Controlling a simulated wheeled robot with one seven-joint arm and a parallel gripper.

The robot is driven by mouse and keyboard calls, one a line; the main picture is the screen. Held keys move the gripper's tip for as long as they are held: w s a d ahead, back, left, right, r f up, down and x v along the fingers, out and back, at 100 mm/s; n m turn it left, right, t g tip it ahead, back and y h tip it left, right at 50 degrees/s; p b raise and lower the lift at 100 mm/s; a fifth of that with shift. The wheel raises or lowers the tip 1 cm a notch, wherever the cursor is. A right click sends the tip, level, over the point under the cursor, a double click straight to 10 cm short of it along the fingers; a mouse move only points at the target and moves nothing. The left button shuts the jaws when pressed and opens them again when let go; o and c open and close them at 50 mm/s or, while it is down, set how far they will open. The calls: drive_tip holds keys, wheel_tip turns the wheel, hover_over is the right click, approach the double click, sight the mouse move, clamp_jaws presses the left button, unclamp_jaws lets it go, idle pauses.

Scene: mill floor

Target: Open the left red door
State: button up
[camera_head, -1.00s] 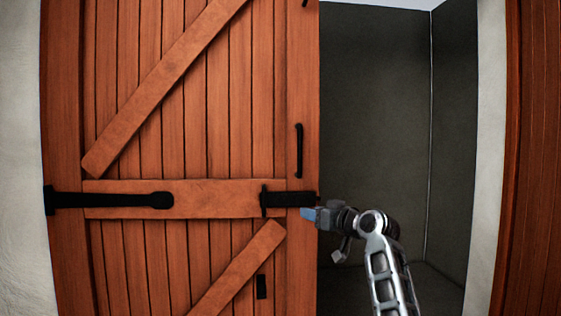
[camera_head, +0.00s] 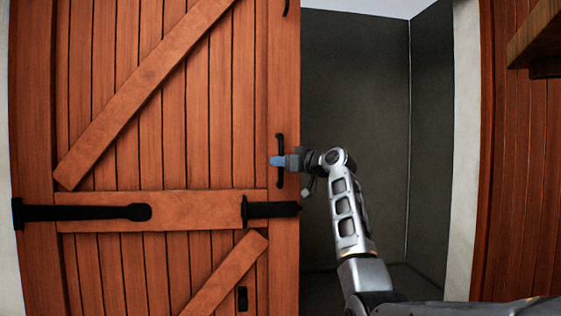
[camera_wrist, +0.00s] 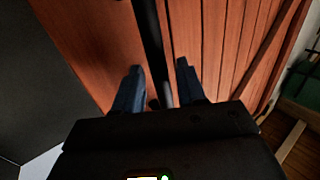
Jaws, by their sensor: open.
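The left red door (camera_head: 215,120), orange-red planks with diagonal braces, fills the left of the head view. Its black vertical handle (camera_head: 280,180) is near the right edge, partly hidden by my gripper. Below it is a black bolt (camera_head: 272,209) at the edge. My gripper (camera_head: 272,161) is open, its blue fingertips at the handle. In the wrist view, the two fingers (camera_wrist: 158,85) stand apart, and a dark upright bar, seemingly the handle (camera_wrist: 150,35), runs between them. I cannot tell whether they touch it.
A dark grey recess (camera_head: 355,90) opens right of the door's edge, with a pale wall strip (camera_head: 466,150) beyond. Another red plank surface (camera_head: 515,190) is at the far right, with a wooden ledge (camera_head: 535,35) at upper right.

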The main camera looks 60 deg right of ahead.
drive_tip(key=shift+w+d, duration=0.15)
drive_tip(key=shift+w, duration=0.4)
clamp_jaws()
